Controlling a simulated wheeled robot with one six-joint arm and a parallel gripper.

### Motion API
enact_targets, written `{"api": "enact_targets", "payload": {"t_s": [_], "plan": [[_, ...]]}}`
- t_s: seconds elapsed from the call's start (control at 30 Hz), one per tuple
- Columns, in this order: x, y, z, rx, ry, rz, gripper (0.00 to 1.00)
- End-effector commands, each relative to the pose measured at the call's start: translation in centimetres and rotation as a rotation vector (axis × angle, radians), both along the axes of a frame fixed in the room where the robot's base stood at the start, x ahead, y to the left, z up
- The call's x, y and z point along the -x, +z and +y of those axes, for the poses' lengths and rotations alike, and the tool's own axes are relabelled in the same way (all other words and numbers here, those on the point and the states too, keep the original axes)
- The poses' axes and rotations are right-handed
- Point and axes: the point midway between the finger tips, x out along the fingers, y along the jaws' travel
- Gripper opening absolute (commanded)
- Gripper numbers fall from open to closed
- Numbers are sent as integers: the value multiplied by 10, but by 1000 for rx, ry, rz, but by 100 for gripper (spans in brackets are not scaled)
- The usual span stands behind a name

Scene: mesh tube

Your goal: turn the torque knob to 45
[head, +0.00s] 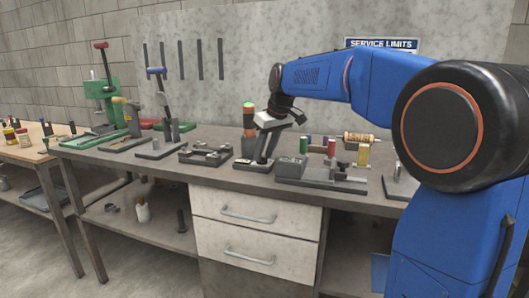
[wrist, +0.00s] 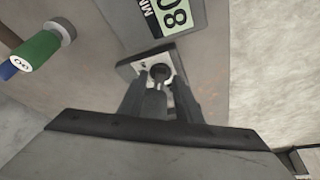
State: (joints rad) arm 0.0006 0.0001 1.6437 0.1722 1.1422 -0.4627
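My gripper (head: 266,160) points down over a small light plate (head: 242,165) near the front edge of the bench. In the wrist view my gripper (wrist: 157,82) has its two dark fingers apart. No 45 mark or pointer can be read. A display with a green panel reading 08 (wrist: 172,14) stands beside the plate.
A grey block fixture (head: 290,168) stands close on the right, with green and red cylinders behind it. A dark tray of parts (head: 206,154) is on the left. A green cylinder marked 00 (wrist: 38,50) shows in the wrist view.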

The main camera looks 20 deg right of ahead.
Motion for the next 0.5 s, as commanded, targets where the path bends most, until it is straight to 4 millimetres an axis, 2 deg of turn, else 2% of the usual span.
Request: {"api": "enact_targets", "payload": {"t_s": [0.17, 0.3, 0.5], "plan": [[0, 0, 0, 0, 0, 0, 31], [0, 0, 0, 0, 0, 0, 0], [0, 0, 0, 0, -2, 0, 0]]}}
